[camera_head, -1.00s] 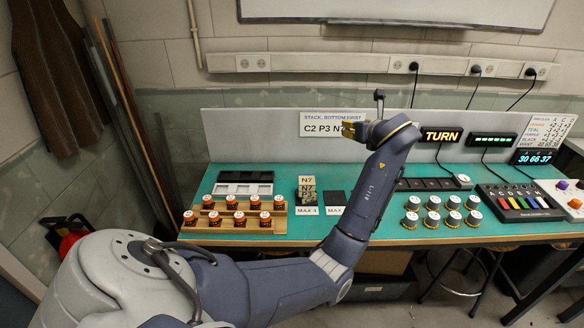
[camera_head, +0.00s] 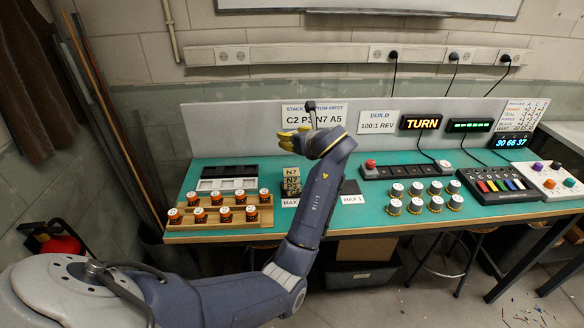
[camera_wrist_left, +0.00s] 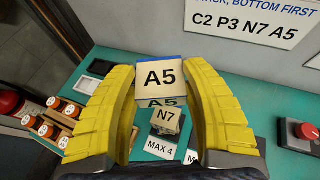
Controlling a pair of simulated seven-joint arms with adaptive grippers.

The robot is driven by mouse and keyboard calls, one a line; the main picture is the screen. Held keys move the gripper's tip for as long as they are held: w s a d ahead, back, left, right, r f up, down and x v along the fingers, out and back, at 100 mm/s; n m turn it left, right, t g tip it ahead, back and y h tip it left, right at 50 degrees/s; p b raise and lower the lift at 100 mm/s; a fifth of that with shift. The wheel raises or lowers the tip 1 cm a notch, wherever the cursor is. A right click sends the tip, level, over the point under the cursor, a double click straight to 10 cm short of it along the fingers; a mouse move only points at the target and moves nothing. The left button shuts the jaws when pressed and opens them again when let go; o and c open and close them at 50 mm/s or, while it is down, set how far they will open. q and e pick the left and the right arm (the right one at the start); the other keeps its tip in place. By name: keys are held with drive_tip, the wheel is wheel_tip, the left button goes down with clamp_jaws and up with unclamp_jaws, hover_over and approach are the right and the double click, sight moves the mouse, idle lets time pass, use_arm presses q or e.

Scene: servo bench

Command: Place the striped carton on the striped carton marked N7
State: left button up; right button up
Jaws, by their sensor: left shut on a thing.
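The carton marked A5 (camera_wrist_left: 160,78) is pale with a blue edge and sits between the yellow fingers of my left gripper (camera_wrist_left: 165,85) in the left wrist view. The gripper is shut on it. In the head view my left gripper (camera_head: 292,138) is above the stack, and the A5 carton cannot be made out clearly there. The carton marked N7 (camera_head: 291,171) tops a short stack, with a P3 carton (camera_head: 291,184) lower down. In the wrist view N7 (camera_wrist_left: 166,118) shows just below A5, partly covered. A5 appears apart from it. My right gripper is not in view.
A MAX 4 label (camera_wrist_left: 160,149) lies before the stack. A wooden rack (camera_head: 222,217) of orange-banded jars and a tray (camera_head: 228,184) stand left. A dark pad (camera_head: 350,187) lies right. A sign (camera_head: 314,115) reading C2 P3 N7 A5 stands behind.

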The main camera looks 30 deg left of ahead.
sight(293, 174)
use_arm(q)
drive_tip(key=shift+f, duration=5.75)
drive_tip(key=shift+f, duration=0.1)
drive_tip(key=o, duration=1.1)
drive_tip(key=shift+o, duration=0.2)
drive_tip(key=shift+d, duration=0.1)
drive_tip(key=v, duration=1.2)
